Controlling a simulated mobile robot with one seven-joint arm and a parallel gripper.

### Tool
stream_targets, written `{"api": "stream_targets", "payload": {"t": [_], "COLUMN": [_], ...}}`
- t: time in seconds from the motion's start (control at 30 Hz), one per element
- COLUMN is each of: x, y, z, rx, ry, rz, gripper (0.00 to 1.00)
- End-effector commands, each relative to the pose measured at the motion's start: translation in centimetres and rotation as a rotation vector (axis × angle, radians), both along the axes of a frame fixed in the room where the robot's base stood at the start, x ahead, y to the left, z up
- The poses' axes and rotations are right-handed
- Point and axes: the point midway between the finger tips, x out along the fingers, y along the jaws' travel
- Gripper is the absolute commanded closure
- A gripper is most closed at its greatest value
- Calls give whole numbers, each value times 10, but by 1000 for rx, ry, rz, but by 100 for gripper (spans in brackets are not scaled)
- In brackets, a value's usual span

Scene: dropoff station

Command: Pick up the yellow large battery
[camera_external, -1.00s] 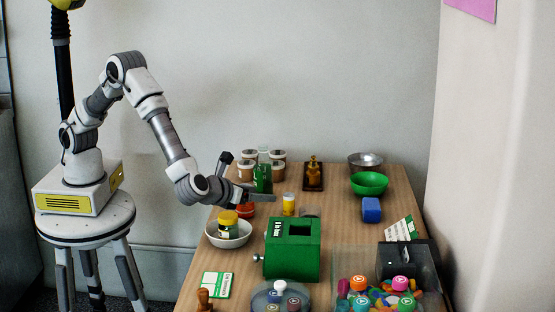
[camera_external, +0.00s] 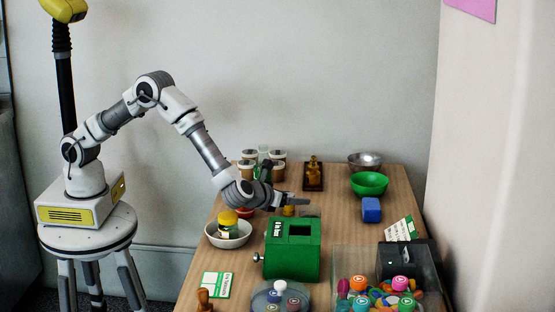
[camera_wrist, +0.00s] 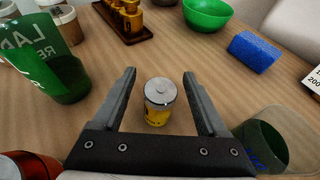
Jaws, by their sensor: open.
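The yellow large battery (camera_wrist: 158,103) stands upright on the table, with a silver top and a yellow lower body. In the wrist view it sits between the two fingers of my open gripper (camera_wrist: 160,88), with a gap on each side. In the external view the battery (camera_external: 289,210) is mostly hidden behind my gripper (camera_external: 294,197), which is low over the table at its place.
A green container (camera_wrist: 47,60) stands left of my gripper, and a dark green cup (camera_wrist: 262,146) is close on the right. A blue block (camera_wrist: 254,52) and a green bowl (camera_wrist: 207,13) lie beyond. A green box (camera_external: 292,250) stands nearer the camera. The wooden table (camera_external: 335,210) has bare room right of the battery.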

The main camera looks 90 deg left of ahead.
Motion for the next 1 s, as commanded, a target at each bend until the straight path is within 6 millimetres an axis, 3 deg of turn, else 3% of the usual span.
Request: {"api": "stream_targets", "payload": {"t": [0.37,0.8,1.0], "x": [8,8,8], "y": [10,10,10], "z": [-4,-4,-4], "rx": [1,1,1], "ry": [0,-1,-1], "rz": [-1,-1,-1], "gripper": [24,100,100]}}
